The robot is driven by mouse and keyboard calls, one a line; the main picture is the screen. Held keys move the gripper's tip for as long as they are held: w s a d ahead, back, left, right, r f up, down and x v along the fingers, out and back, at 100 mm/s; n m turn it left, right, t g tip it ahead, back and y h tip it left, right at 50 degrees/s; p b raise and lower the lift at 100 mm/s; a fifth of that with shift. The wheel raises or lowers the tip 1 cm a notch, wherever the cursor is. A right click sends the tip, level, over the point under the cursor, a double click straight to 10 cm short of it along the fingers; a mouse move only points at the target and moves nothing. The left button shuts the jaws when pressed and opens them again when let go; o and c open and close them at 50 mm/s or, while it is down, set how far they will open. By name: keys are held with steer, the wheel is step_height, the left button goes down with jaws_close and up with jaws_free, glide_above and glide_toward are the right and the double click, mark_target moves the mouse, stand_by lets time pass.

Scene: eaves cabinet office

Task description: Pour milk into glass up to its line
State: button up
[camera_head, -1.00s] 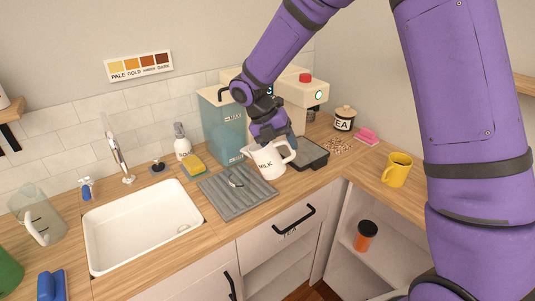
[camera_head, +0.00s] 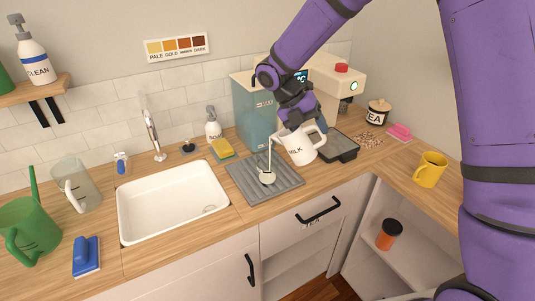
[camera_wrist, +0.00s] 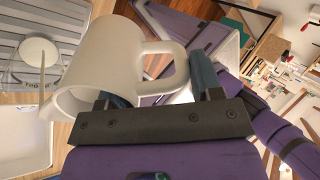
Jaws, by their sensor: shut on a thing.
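The white milk jug (camera_head: 301,148), lettered MILK, is tilted with its spout to the left. A white stream (camera_head: 270,150) falls from the spout into a clear glass. The glass stands on the grey ribbed mat (camera_head: 245,172); milk (camera_head: 267,179) shows low in it. My gripper (camera_head: 299,122) is shut on the jug and holds it above the mat's right side. In the wrist view, the jug (camera_wrist: 105,58) is between the fingers (camera_wrist: 160,88), and the glass (camera_wrist: 22,73) with white milk is at the left edge. I cannot make out the glass's line clearly.
A dark tray (camera_head: 340,148) lies close right of the jug. The sink (camera_head: 172,200) is to the left.

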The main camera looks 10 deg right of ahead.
steer(key=shift+a+r+h, duration=0.15)
steer(key=shift+r+h, duration=0.1)
steer(key=shift+h, duration=0.05)
stand_by(0.4)
steer(key=shift+w+a+r+g+h, duration=0.15)
steer(key=shift+r+g+h, duration=0.15)
steer(key=shift+r+h, duration=0.1)
stand_by(0.8)
steer(key=shift+w+a+r+g+h, duration=0.15)
steer(key=shift+a+r+g+h, duration=0.2)
steer(key=shift+r+h, duration=0.2)
steer(key=shift+a+r+h, duration=0.15)
steer(key=shift+h, duration=0.2)
stand_by(0.6)
steer(key=shift+w+a+r+h, duration=0.15)
steer(key=shift+a+r+h, duration=0.05)
steer(key=shift+r+h, duration=0.15)
stand_by(0.5)
